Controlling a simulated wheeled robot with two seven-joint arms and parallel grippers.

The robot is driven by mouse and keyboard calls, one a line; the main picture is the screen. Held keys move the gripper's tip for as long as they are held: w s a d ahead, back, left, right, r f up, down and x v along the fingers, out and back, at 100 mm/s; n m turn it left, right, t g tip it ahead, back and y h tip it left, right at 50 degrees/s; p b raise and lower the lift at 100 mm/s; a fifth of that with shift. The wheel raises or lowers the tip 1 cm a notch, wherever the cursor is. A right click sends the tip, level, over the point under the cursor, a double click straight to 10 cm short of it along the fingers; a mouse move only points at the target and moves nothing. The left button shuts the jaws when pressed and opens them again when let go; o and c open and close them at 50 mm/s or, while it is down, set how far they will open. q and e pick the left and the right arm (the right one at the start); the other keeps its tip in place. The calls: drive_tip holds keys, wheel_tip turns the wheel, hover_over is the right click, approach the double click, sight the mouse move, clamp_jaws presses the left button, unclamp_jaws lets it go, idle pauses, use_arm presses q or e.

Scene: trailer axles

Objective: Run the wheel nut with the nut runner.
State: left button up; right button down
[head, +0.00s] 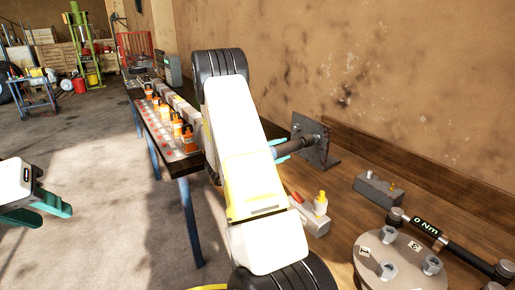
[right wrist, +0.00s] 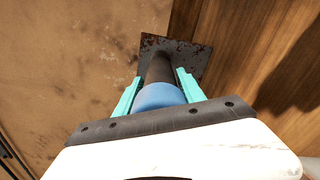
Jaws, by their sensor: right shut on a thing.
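My right gripper (head: 283,148) is shut on a dark cylindrical tool with a blue band (right wrist: 157,97), which looks like the nut runner. Its teal fingers lie on both sides of the body in the right wrist view. The tool's dark barrel (head: 296,143) reaches to a rusty upright plate (head: 321,140) on the bench; whether it is seated there cannot be told. A round grey hub (head: 398,272) with numbered tags and several metal nuts (head: 388,235) is at the lower right, partly cut off. My left gripper (head: 45,208) is empty, its fingers apart, at the left over the floor.
A torque wrench reading 0 Nm (head: 428,227) lies behind the hub. The wall is close behind.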

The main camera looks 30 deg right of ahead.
sight(291, 145)
drive_tip(key=shift+w+d+r, duration=0.1)
drive_tip(key=shift+d, duration=1.1)
drive_tip(key=shift+w+d+r, duration=0.1)
drive_tip(key=shift+d, duration=1.05)
idle(1.8)
drive_tip(key=shift+a, duration=0.1)
drive_tip(key=shift+s+a+f, duration=0.1)
drive_tip(key=shift+a, duration=1)
drive_tip(key=shift+s+a+f, duration=0.1)
drive_tip(key=shift+a, duration=1)
